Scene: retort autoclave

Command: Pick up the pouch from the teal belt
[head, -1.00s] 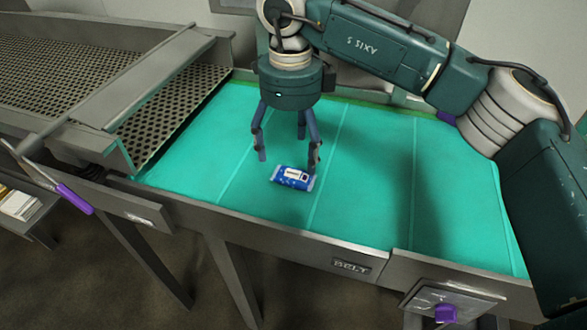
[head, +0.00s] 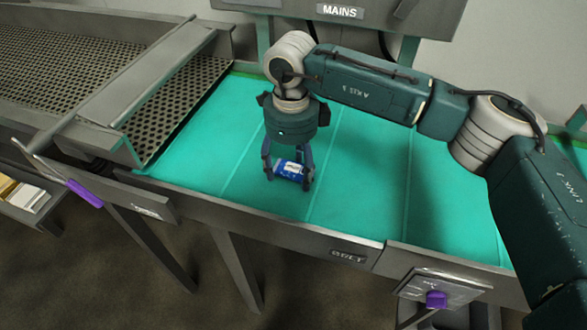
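The pouch (head: 289,169) is small and blue with a white label. It is on the teal belt (head: 375,205), left of the belt's middle. My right gripper (head: 288,180) points down over it, with its fingers on the left and right sides of the pouch. The fingers hide the pouch's ends and look close to them or touching. I cannot tell whether they grip it, or whether the pouch is clear of the belt. My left gripper is not in view.
A perforated metal chute (head: 165,125) with raised side walls borders the belt on the left. A metal front rail (head: 300,236) with a belt label runs along the near edge. A control box with a purple knob (head: 436,299) is at front right. The belt's right part is clear.

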